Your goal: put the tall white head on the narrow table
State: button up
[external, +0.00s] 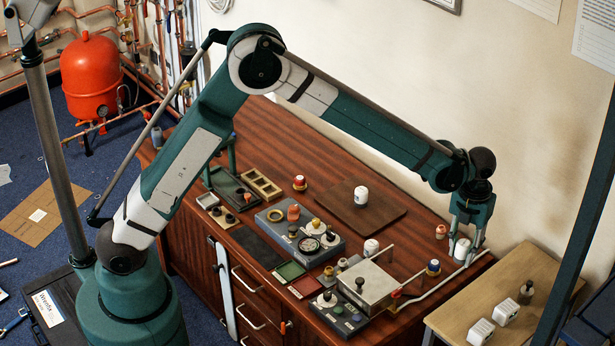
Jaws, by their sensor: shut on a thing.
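My gripper (467,254) is at the right end of the wooden bench and points down. It is shut on a white head (462,248), which shows between the fingers. The fingers partly hide it, and I cannot tell whether it touches the bench top. The narrow table (545,272), with a light wood top, stands to the lower right of my gripper, beyond the end of the bench. Other white heads are on the bench: one (361,195) on a brown board and one (371,246) behind a metal box.
The narrow table holds two white blocks (481,331) (506,311) and a small dark-and-tan piece (526,291); its back part is clear. On the bench near my gripper are a pale bent pipe (440,287), a blue-and-white knob (433,267) and a metal box (366,287).

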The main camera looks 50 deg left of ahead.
jog(key=s+d+r+m, duration=0.1)
jog(key=s+d+m, duration=0.1)
jog(key=s+d, duration=0.5)
jog(key=d, duration=0.3)
jog(key=shift+d, duration=0.25)
send_over(466, 313)
jog(key=shift+f, duration=3.05)
jog(key=shift+f, duration=0.1)
jog(key=shift+f+b, duration=0.35)
jog(key=shift+f, duration=1.45)
jog(key=shift+f, duration=0.1)
jog(key=o, duration=0.9)
